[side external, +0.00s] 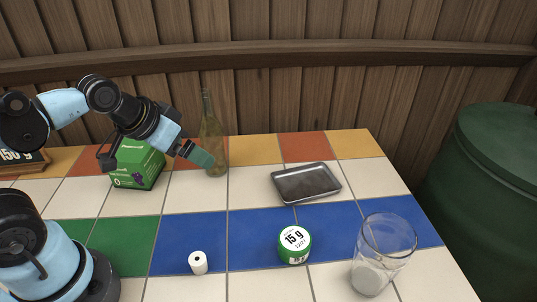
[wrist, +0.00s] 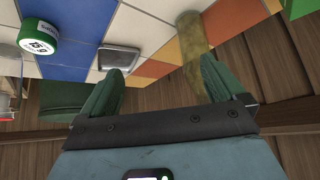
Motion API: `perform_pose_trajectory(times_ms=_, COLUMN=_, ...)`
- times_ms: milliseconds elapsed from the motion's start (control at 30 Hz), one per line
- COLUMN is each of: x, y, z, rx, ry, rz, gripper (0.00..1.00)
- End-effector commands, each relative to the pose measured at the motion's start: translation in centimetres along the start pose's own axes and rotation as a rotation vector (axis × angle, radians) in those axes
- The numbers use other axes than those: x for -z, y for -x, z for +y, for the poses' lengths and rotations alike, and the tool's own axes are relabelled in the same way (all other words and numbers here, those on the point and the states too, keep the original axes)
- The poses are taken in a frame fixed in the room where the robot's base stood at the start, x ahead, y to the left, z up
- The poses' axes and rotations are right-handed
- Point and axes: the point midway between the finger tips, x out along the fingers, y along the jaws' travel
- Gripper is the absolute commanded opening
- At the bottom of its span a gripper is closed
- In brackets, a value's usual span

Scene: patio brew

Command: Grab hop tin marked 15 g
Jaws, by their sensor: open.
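The hop tin marked 15 g (side external: 294,245) is a short round tin with a white lid and green side. It stands on the blue tiles at the front middle in the side external view. It also shows at the upper left of the wrist view (wrist: 40,36). My gripper (side external: 205,160) is open and empty, with green fingers, above the back of the table near the bottle. In the wrist view the fingers (wrist: 160,85) are spread apart. The tin is well away from them, nearer the front and to the right in the side external view.
A glass bottle (side external: 212,145) stands right beside my gripper. A green box (side external: 138,165) is behind my arm. A grey metal tray (side external: 306,183) lies behind the tin. Tiles between are clear.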

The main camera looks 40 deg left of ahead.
Motion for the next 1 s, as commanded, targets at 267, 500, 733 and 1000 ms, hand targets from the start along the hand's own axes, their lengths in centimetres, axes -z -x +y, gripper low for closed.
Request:
perform_pose_trajectory(times_ms=267, x=0.3, y=-0.2, z=0.5, rx=-0.023, ry=0.051, rz=-0.024, gripper=0.96)
perform_pose_trajectory(times_ms=500, x=1.6, y=-1.9, z=3.5, rx=-0.152, ry=0.352, rz=-0.187, gripper=0.96)
perform_pose_trajectory(times_ms=733, x=2.7, y=-4.1, z=7.2, rx=-0.274, ry=0.661, rz=-0.412, gripper=0.96)
perform_pose_trajectory(times_ms=1000, x=3.4, y=-7.1, z=11.3, rx=-0.375, ry=0.964, rz=-0.721, gripper=0.96)
